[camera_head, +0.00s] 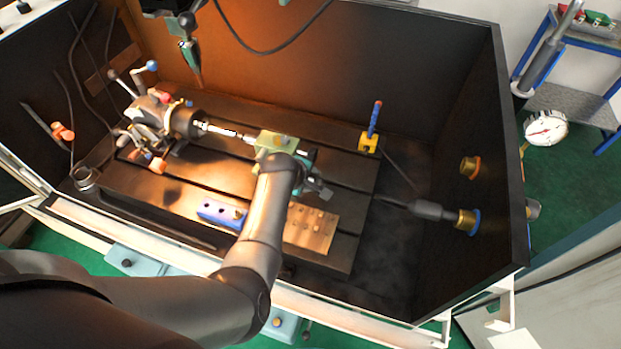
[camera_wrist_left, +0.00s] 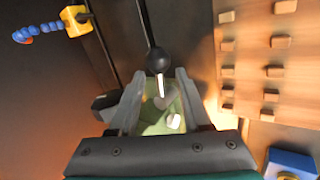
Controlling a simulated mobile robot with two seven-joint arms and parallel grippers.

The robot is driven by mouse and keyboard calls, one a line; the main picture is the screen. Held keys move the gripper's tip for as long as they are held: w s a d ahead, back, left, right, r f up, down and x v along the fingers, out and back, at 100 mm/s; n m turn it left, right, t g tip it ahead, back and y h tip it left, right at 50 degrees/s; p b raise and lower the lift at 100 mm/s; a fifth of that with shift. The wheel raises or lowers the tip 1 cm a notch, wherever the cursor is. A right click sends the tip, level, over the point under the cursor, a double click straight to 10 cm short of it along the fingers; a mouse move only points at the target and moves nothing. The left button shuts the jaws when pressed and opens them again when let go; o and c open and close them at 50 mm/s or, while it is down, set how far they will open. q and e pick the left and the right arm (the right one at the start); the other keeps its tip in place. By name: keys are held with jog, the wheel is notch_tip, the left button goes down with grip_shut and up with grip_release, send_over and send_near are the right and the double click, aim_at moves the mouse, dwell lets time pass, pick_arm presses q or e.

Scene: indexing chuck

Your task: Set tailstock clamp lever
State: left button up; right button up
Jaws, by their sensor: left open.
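The tailstock (camera_head: 272,139), pale green, stands mid-bed in the head view, partly hidden by my left arm. In the left wrist view, a lever with a black ball knob (camera_wrist_left: 158,60) and a bright metal shank (camera_wrist_left: 160,87) shows above a pale green part (camera_wrist_left: 165,112). My left gripper (camera_wrist_left: 156,76) is open, with one finger on each side of the shank. Clear space shows on both sides of it in the picture; depth is hard to judge. In the head view the left gripper (camera_head: 318,188) is small beside the tailstock. My right gripper is not in view.
The chuck (camera_head: 182,123) with several coloured-tip handles is at the left of the bed. A yellow block (camera_head: 368,143) with a blue handle stands behind right. A pegged plate (camera_head: 312,228) and blue block (camera_head: 220,213) lie in front. Dark enclosure walls surround the bed.

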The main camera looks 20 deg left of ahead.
pick_arm(q)
grip_shut()
jog(key=shift+d+f, duration=0.1)
dwell(1.2)
